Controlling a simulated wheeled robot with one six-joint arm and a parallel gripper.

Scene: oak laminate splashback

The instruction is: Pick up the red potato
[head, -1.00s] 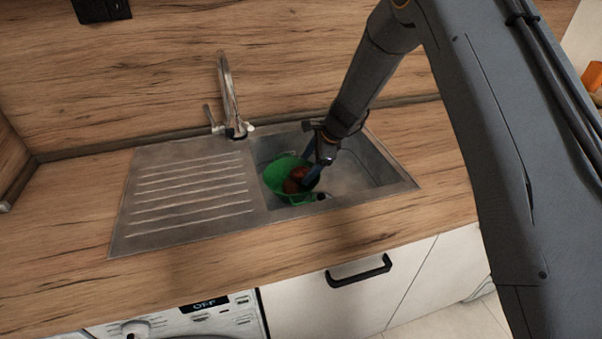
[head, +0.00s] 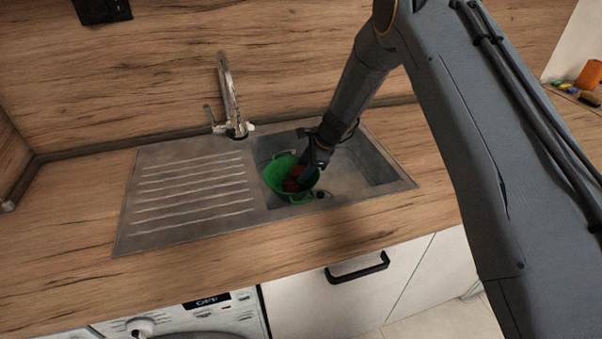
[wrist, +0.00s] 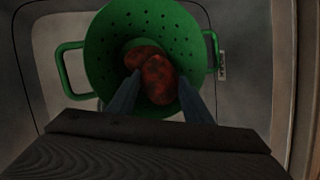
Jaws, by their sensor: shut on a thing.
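Two red potatoes lie against each other in a green colander (wrist: 100,45), which stands in the sink bowl. The nearer red potato (wrist: 160,80) is the larger-looking one in the wrist view; the other potato (wrist: 140,56) is just behind it to the left. My gripper (wrist: 158,88) reaches into the colander with a blue finger on each side of the nearer potato and is shut on it. In the head view my gripper (head: 301,178) partly hides the potatoes (head: 290,185). The colander also shows there (head: 276,180).
The sink bowl's right part (head: 365,165) is free. The tap (head: 232,100) rises behind the sink, left of my arm. The ribbed drainboard (head: 190,195) is empty. Orange and other small items (head: 588,75) sit at the far right.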

